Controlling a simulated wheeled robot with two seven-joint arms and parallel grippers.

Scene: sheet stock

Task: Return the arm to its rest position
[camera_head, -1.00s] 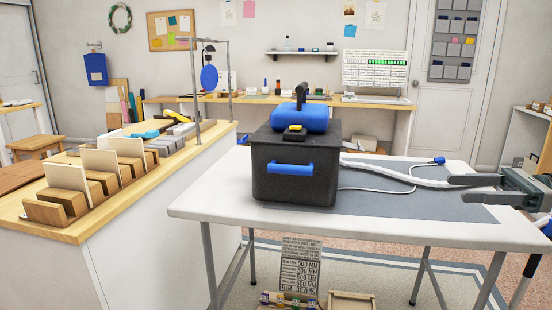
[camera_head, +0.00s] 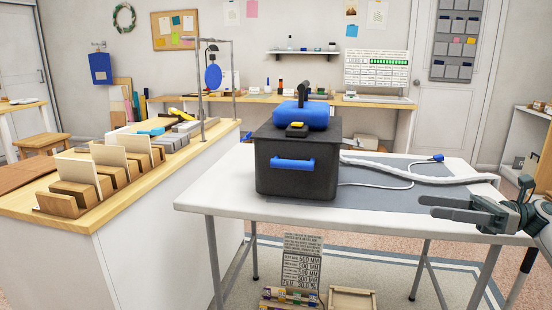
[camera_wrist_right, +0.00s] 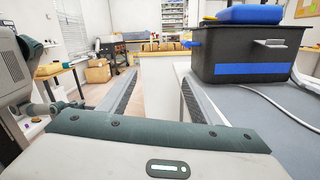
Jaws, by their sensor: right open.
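My right gripper (camera_head: 448,208) is at the right of the head view, over the right front part of the white table (camera_head: 215,202). Its two fingers are apart with nothing between them. In the right wrist view the fingers (camera_wrist_right: 158,100) also stand open and empty. A dark box (camera_head: 295,165) with blue handles and a blue unit on top (camera_head: 301,116) stands on the table, left of the gripper and apart from it. It also shows in the right wrist view (camera_wrist_right: 230,50). My left gripper is not in view.
A white hose (camera_head: 430,178) and a cable with a blue plug (camera_head: 437,158) lie on the grey mat behind the gripper. A wooden-topped counter (camera_head: 120,208) with slotted blocks and sheets stands at left. A back bench (camera_head: 350,101) runs along the wall.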

